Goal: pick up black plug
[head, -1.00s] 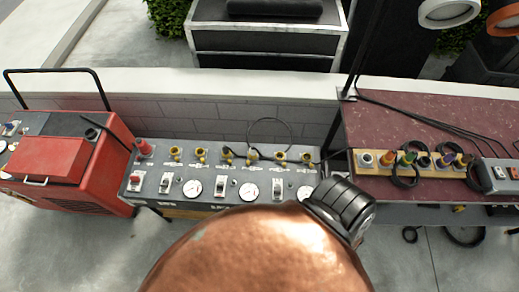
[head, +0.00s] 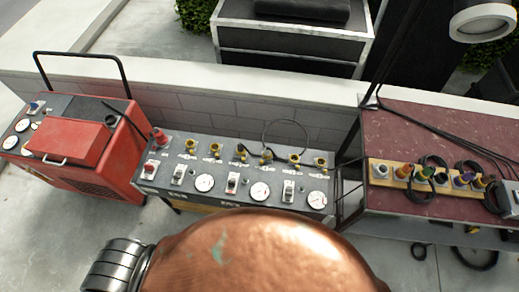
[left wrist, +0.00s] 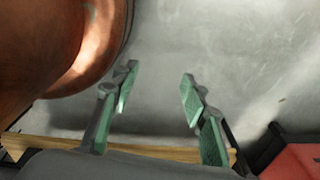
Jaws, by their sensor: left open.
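My left gripper (left wrist: 160,85) shows in the left wrist view. It is open, and the space between its green-padded fingers is empty. Grey concrete lies behind the fingers. No gripper is visible in the head view. I cannot clearly pick out a black plug. A grey control panel (head: 215,200) in the middle of the head view carries a row of yellow sockets with a black cable (head: 283,122) looped above them. On the right bench, a wooden strip (head: 405,178) holds several coloured plugs with black cable loops; whether one is black is too small to tell.
A red cart (head: 85,165) stands left of the panel. The maroon bench (head: 430,125) is at the right, with a low wall (head: 190,103) behind. A large copper rounded shape (head: 260,250) hides the lower middle of the head view.

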